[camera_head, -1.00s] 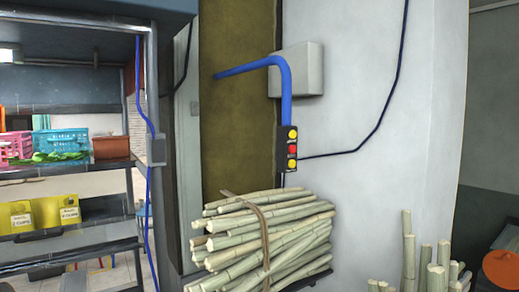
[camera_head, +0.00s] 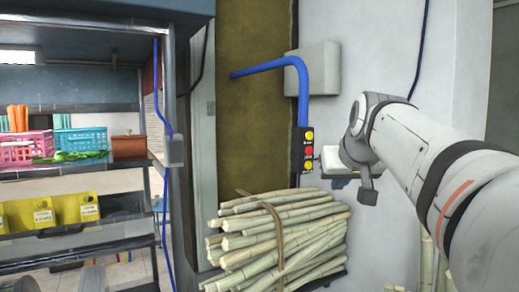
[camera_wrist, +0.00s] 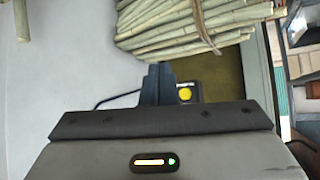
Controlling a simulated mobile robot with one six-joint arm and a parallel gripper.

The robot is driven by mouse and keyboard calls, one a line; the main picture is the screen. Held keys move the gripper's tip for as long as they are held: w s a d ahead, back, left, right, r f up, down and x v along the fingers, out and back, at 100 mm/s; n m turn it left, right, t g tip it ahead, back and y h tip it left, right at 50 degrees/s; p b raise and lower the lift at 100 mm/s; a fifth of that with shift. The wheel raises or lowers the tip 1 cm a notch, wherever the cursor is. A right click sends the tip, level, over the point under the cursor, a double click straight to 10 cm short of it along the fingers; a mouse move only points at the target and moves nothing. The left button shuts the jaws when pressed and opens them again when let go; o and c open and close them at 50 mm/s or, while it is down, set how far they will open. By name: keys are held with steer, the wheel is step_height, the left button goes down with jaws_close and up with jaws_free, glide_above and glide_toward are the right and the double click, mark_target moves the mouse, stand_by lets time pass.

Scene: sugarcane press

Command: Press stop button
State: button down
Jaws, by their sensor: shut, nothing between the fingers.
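A narrow black button panel (camera_head: 301,145) hangs on the wall under a blue conduit. It has a red button (camera_head: 308,151) in the middle, with a yellow button (camera_head: 309,136) above it and another yellow button (camera_head: 308,167) below. My gripper (camera_head: 322,168) is just right of the panel in the head view, close to the lower buttons; contact cannot be told. In the wrist view my gripper (camera_wrist: 158,68) has its dark fingers shut together and empty. One yellow button (camera_wrist: 185,94) shows right beside them there. The red button is hidden in that view by my gripper's body.
A tied bundle of sugarcane (camera_head: 275,240) lies below the panel. A grey box (camera_head: 311,68) is on the wall above. A metal shelf (camera_head: 160,100) with baskets and yellow bins stands at the left.

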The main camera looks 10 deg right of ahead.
mark_target(309, 151)
step_height(309, 151, up, 6)
steer(key=w+d, duration=0.1)
steer(key=d, duration=0.1)
steer(key=shift+w+d+f+t, duration=0.15)
steer(key=shift+d+f+t, duration=0.1)
steer(key=shift+t, duration=0.15)
steer(key=shift+w+a, duration=0.1)
steer(key=w+a+p, duration=0.3)
steer(key=w, duration=0.5)
steer(key=shift+a, duration=0.15)
steer(key=shift+w+a+p, duration=0.35)
steer(key=shift+w+p, duration=0.1)
steer(key=shift+w, duration=0.15)
stand_by(2.4)
steer(key=shift+s+d, duration=0.1)
steer(key=shift+s+d+b, duration=0.25)
steer(key=shift+s+b, duration=0.15)
steer(key=shift+s, duration=0.3)
steer(key=shift+f, duration=0.1)
